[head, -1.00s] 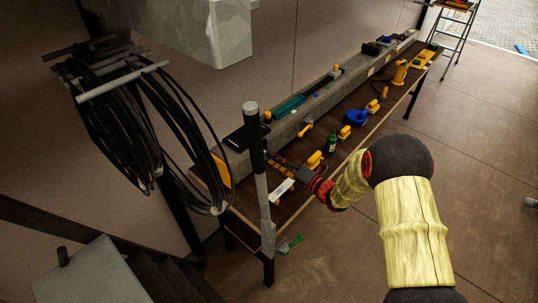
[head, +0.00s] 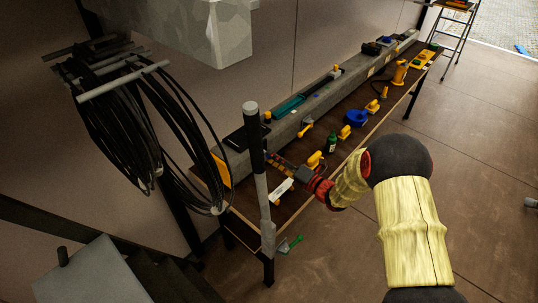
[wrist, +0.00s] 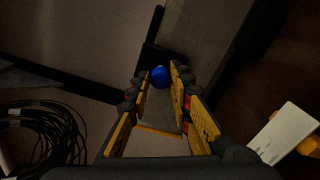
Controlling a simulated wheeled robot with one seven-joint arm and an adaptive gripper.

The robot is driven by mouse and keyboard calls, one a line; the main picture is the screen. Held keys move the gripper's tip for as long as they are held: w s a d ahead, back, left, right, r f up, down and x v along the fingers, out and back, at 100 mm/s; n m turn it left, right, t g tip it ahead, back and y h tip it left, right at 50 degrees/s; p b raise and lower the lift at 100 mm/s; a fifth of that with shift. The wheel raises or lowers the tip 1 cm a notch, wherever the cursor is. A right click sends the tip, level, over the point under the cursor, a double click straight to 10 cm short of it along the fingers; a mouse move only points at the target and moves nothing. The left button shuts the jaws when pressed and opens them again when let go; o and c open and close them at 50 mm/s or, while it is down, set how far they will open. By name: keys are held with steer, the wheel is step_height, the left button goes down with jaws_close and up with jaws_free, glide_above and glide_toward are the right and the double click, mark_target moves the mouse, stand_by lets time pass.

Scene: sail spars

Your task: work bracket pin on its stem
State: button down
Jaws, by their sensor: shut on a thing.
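My gripper (head: 277,160) reaches over the near end of the bench, at the beam's front side. In the wrist view its yellow-and-black fingers (wrist: 162,80) are shut on a blue round-ended piece, which looks like the bracket pin (wrist: 161,76). A dark block (wrist: 154,57) lies just beyond the fingertips. In the head view the pin is too small to make out at the fingers. The stem cannot be told apart, and I cannot tell how the pin sits on it.
A long grey beam (head: 345,83) runs along the dark bench. A white card (head: 281,189), a green bottle (head: 331,142) and a blue bowl-like thing (head: 356,118) stand on the bench. An upright post (head: 262,185) stands at the near end. Black cable coils (head: 125,135) hang left.

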steer(key=shift+w+a+f, duration=0.2)
steer(key=shift+w+a, duration=0.1)
steer(key=shift+a, duration=0.15)
stand_by(0.4)
steer(key=c, duration=1.5)
jaws_free()
steer(key=shift+w+r, duration=0.1)
steer(key=shift+c, duration=0.2)
steer(key=v, duration=1.2)
